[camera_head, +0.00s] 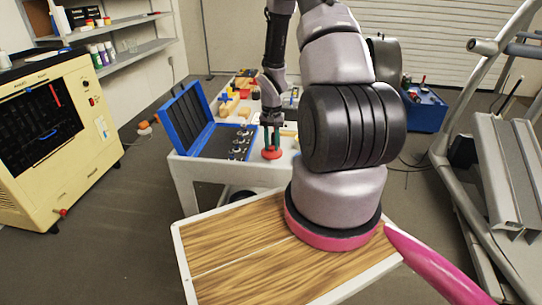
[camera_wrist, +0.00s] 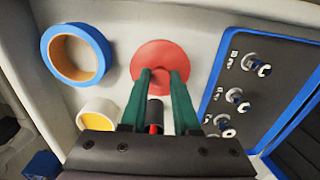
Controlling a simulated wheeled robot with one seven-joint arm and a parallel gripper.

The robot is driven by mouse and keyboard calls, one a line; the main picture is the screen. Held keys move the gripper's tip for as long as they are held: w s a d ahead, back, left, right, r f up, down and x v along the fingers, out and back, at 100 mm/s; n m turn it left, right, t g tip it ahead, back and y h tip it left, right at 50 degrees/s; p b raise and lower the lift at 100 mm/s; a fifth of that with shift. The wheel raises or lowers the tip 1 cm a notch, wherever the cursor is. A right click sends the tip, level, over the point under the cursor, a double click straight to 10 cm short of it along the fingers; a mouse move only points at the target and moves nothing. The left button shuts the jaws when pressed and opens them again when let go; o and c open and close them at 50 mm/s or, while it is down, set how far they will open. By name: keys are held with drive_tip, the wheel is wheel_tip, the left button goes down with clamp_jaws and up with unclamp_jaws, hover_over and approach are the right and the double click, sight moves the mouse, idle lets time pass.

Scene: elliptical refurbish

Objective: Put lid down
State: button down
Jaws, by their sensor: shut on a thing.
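The red round lid (camera_head: 271,153) is at the lower end of my gripper (camera_head: 271,143), over the near part of the white cart top (camera_head: 203,172). In the wrist view the lid (camera_wrist: 150,55) is a flat red disc. The green fingers of my gripper (camera_wrist: 159,75) close on its middle, and their tips hide what they grip there. I cannot tell whether the lid touches the cart top or hangs just above it.
An open blue case (camera_head: 190,115) with several sockets stands left of the lid. The wrist view shows a blue ring (camera_wrist: 104,52) left of the lid, and a white-and-yellow round thing (camera_wrist: 98,108) near the fingers. A wooden-topped surface (camera_head: 235,245) is in front.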

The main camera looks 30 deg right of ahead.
sight(272, 153)
drive_tip(key=shift+f, duration=2.2)
drive_tip(key=c, duration=0.7)
unclamp_jaws()
drive_tip(key=shift+f, duration=0.15)
drive_tip(key=shift+o, duration=0.2)
